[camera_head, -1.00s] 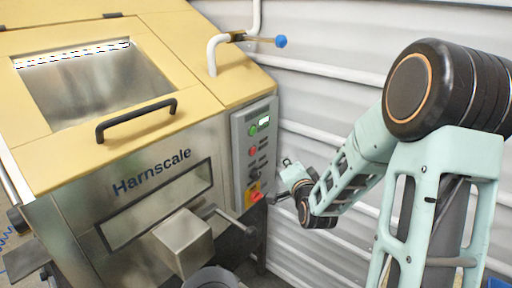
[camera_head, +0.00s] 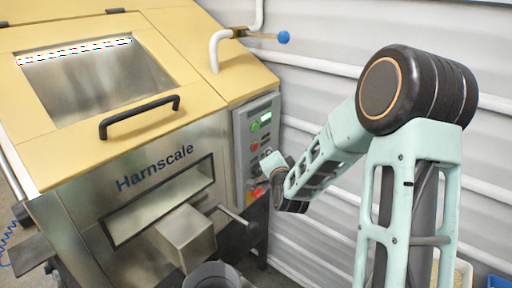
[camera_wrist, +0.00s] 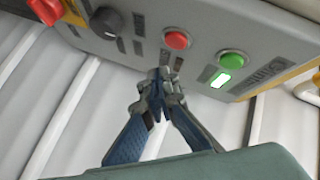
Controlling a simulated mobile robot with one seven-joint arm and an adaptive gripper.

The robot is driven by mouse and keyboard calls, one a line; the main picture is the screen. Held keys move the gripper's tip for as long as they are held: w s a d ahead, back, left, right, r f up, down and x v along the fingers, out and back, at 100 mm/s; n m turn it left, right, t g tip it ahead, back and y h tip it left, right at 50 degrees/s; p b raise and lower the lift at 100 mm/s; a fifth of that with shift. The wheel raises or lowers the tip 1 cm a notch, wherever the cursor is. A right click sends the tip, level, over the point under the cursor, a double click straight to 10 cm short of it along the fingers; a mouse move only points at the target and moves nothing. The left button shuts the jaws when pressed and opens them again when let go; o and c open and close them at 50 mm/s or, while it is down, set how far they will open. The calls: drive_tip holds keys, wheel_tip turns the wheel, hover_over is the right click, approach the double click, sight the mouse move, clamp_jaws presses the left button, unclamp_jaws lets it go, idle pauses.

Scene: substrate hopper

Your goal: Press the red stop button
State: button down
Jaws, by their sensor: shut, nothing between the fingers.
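The red stop button (camera_wrist: 177,40) is a round red cap in a grey collar on the grey control panel (camera_wrist: 200,15). In the head view the red button (camera_head: 254,148) shows on the panel's face, below the green button. My gripper (camera_wrist: 160,78) is shut and empty, its fingertips close to the panel and just below the red button in the wrist picture. I see no contact with the button. In the head view my gripper (camera_head: 268,164) is at the panel's lower right part and hides some of its lower controls.
A green button (camera_wrist: 231,60) with a lit green indicator (camera_wrist: 220,79) sits right of the red one. A black knob (camera_wrist: 106,22) and a red switch handle (camera_wrist: 45,10) lie to its left. A ribbed white wall (camera_head: 330,85) stands behind the hopper (camera_head: 110,160).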

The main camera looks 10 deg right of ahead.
drive_tip(key=shift+w+a, duration=0.8)
drive_tip(key=shift+w, duration=0.05)
drive_tip(key=shift+b, duration=0.35)
idle(0.5)
drive_tip(key=shift+w+a+b, duration=0.25)
drive_tip(key=shift+a+b, duration=0.05)
drive_tip(key=shift+w+a+b, duration=0.3)
drive_tip(key=shift+w+a, duration=0.05)
idle(1.0)
drive_tip(key=shift+d, duration=0.1)
drive_tip(key=shift+s+d+b, duration=0.35)
drive_tip(key=shift+s+d, duration=0.15)
drive_tip(key=shift+s, duration=0.1)
drive_tip(key=shift+d, duration=0.1)
drive_tip(key=shift+s+d+b, duration=0.5)
drive_tip(key=shift+s+d, duration=1.2)
drive_tip(key=shift+s, duration=0.1)
